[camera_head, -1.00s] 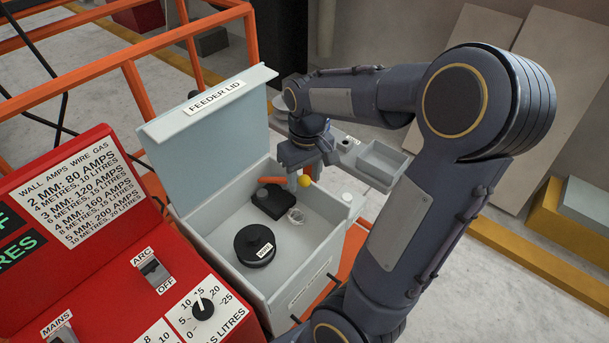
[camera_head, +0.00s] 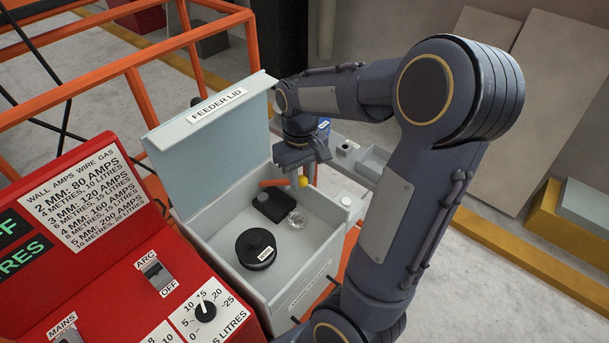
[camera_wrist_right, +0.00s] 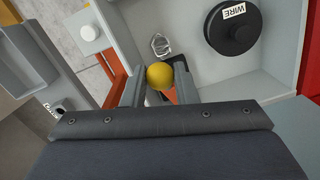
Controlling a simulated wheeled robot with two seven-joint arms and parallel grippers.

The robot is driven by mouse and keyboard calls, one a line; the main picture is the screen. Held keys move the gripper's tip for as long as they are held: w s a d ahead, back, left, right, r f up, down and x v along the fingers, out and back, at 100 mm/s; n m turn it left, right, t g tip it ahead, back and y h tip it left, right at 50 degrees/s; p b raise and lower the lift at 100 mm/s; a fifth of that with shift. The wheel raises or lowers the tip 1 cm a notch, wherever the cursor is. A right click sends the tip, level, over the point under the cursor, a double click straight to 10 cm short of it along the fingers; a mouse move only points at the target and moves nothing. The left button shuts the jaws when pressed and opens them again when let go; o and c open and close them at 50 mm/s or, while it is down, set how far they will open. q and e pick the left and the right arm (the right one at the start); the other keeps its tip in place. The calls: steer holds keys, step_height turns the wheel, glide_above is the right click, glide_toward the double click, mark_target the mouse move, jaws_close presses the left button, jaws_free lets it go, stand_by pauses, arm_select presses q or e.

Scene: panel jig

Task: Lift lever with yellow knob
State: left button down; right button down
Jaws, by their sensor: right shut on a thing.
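The yellow knob (camera_head: 303,181) is at the end of an orange lever (camera_head: 272,183) inside the open grey feeder box (camera_head: 215,225). My right gripper (camera_head: 301,172) reaches down over the box's far side and is shut on the yellow knob. The right wrist view shows the knob (camera_wrist_right: 160,76) between the two fingers (camera_wrist_right: 158,88), with a bit of the orange lever below it. The gripper hides part of the lever. A black block (camera_head: 274,203) sits under the lever. My left gripper does not show.
A black wire spool (camera_head: 255,248) and a small clear piece (camera_head: 297,219) lie in the box. The feeder lid (camera_head: 210,120) stands open behind. The red panel (camera_head: 70,230) is at the left. A grey tray (camera_head: 373,165) stands right of the box.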

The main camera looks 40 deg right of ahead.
steer(key=shift+w+r+g+p, duration=0.4)
steer(key=shift+w+r+p, duration=0.05)
steer(key=shift+r, duration=0.1)
steer(key=shift+f, duration=0.1)
steer(key=c, duration=1.1)
jaws_free()
steer(key=shift+c, duration=0.2)
step_height(320, 180, up, 8)
steer(key=shift+w+b, duration=0.35)
steer(key=shift+w, duration=0.05)
steer(key=shift+d+f, duration=0.1)
